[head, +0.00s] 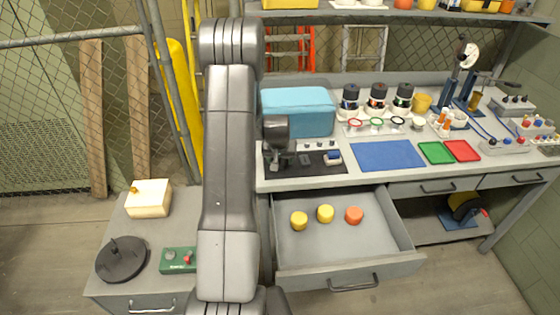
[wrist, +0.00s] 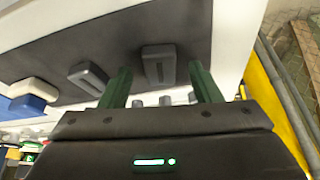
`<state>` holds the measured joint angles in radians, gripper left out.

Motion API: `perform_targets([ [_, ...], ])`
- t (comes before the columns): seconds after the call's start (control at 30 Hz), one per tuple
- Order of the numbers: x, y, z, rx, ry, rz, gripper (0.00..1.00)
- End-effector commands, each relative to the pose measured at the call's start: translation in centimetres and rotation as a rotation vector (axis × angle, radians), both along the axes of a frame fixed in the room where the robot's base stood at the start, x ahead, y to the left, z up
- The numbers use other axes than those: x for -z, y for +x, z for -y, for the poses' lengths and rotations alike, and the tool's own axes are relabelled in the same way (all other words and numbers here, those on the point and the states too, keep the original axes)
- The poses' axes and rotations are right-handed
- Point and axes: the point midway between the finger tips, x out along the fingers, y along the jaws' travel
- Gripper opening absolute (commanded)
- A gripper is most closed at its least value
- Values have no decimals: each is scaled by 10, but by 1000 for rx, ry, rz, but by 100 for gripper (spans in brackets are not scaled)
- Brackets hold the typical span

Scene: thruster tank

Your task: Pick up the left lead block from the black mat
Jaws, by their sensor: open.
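The black mat (head: 315,170) lies on the bench's left part, and it also fills the upper wrist view (wrist: 120,35). My gripper (head: 280,164) is over the mat's left end in the head view. In the wrist view, its two green fingers (wrist: 160,72) are open and spread. A grey lead block (wrist: 159,60) shows between the fingertips, with space on both sides; this is the left block, as the wrist view looks back the other way. Another grey block (wrist: 88,76) lies outside the fingers. Whether the fingers reach down around the left block is unclear.
A blue-and-white item (head: 332,157) lies at the mat's right end. A turquoise box (head: 298,110) stands behind the mat. A blue mat (head: 388,155) lies to the right. The open drawer (head: 345,240) below holds yellow and orange pucks.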

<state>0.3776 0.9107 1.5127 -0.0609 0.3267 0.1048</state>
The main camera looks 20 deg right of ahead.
Motion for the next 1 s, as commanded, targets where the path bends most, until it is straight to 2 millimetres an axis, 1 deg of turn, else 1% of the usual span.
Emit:
perform_targets([
  [0.13, 6, 2, 1, 0, 0, 0, 57],
  [0.37, 7, 3, 1, 0, 0, 1, 57],
  [0.4, 7, 3, 1, 0, 0, 1, 49],
  [0.47, 7, 3, 1, 0, 0, 1, 38],
  [0.6, 7, 2, 1, 0, 0, 0, 10],
  [0.67, 7, 2, 1, 0, 0, 0, 0],
  [0.9, 6, 3, 1, -1, -1, 2, 0],
  [1.0, 1, 3, 1, 0, -2, 4, 0],
])
